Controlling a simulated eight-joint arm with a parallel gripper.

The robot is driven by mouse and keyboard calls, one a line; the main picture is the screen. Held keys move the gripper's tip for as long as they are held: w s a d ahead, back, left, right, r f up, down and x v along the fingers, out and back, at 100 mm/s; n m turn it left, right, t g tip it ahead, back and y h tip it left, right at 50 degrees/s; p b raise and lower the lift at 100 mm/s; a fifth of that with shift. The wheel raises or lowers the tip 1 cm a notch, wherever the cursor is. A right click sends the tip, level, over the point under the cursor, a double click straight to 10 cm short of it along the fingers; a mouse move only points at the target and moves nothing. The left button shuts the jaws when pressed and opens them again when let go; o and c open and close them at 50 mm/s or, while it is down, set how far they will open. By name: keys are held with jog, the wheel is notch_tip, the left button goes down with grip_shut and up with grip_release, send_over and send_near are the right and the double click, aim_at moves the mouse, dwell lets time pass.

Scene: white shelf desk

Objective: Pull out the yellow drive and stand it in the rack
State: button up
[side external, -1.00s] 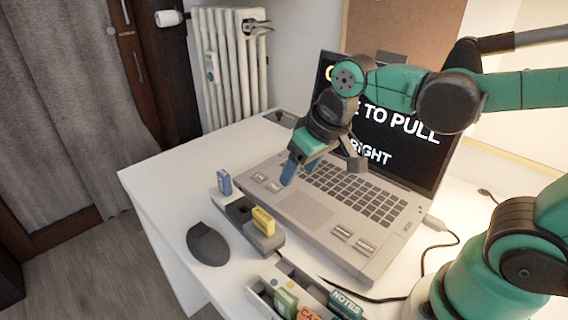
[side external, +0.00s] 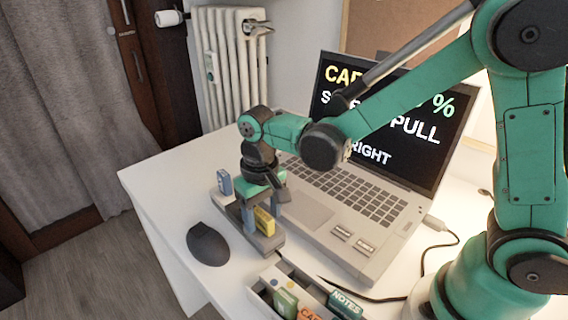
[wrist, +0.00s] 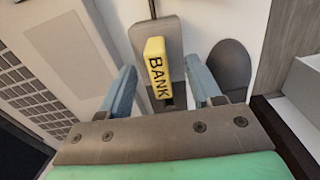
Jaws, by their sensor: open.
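The yellow drive (side external: 264,221) stands in the grey dock (side external: 270,243) beside the laptop. In the wrist view the yellow drive (wrist: 156,66) reads BANK. My gripper (side external: 263,214) is open just above the dock, pointing down. In the wrist view its two blue fingers (wrist: 160,80) are on either side of the drive, with a gap at each side. The rack (side external: 258,290) is a pale open box at the bottom of the side view. It holds a green drive (side external: 285,302), an orange one (side external: 309,314) and a teal one marked NOTES (side external: 345,304).
A dark mouse (side external: 208,245) lies left of the dock. The open laptop (side external: 370,215) takes up the desk to the right, its screen partly hidden by my arm. A dark cable (side external: 375,299) runs behind the rack.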

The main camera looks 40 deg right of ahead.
aim_at(262, 214)
jog(key=shift+f, duration=0.35)
grip_shut()
notch_tip(262, 214, up, 25)
dwell(1.6)
